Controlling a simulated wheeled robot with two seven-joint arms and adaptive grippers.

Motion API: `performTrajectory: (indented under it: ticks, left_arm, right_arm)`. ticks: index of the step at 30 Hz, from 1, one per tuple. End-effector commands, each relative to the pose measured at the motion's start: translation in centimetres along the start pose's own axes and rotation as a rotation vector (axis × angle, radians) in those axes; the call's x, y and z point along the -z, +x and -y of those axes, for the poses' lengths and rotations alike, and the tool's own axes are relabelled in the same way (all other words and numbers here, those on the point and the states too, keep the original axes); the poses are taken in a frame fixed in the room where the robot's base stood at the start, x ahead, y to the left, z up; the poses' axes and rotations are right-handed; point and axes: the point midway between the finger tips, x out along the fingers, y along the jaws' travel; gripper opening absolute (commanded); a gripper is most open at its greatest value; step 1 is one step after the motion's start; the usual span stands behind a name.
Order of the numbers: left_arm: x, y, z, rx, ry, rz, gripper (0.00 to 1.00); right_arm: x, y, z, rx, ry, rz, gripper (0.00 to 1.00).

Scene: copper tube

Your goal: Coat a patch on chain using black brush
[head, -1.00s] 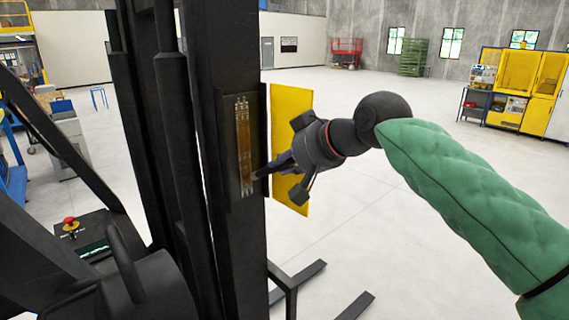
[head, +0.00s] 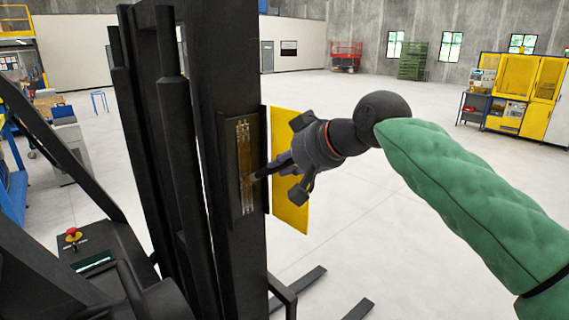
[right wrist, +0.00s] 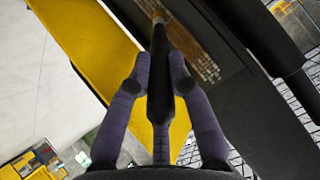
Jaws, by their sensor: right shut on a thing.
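The chain (head: 243,150) runs upright in a recess on the side of a black mast. Its middle stretch is amber-brown, and its two ends look paler and metallic. My right gripper (head: 283,163) is shut on the black brush (right wrist: 159,75), whose tip points at the chain. In the right wrist view the brush tip (right wrist: 158,17) lies beside the brownish chain (right wrist: 192,42). My left gripper is not in view.
The black mast (head: 225,60) of a forklift-like machine fills the left and centre. A yellow panel (head: 292,125) stands just behind my right gripper. A red button (head: 73,234) sits on the machine at lower left. The floor to the right is open.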

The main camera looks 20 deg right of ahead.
Motion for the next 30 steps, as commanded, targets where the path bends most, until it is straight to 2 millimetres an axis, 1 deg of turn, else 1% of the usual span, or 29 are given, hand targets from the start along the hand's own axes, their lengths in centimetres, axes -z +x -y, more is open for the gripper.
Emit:
performTrajectory:
  ticks: [1, 7, 16, 27, 30]
  left_arm:
    - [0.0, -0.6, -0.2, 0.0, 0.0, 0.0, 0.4]
    - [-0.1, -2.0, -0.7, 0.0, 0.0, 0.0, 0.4]
    - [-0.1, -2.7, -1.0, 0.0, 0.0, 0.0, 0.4]
    - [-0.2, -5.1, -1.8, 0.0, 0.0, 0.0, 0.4]
    - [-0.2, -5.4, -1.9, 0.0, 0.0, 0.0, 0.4]
  right_arm:
    - [0.6, -0.4, 0.2, 0.0, 0.0, -0.001, 0.0]
    - [1.9, -1.2, 0.7, 0.0, 0.0, -0.001, 0.0]
    - [2.6, -1.7, 0.9, 0.0, 0.0, -0.001, 0.0]
    - [4.9, -3.2, 1.7, 0.001, 0.0, -0.003, 0.0]
    - [5.2, -3.3, 1.8, 0.001, 0.0, -0.003, 0.0]
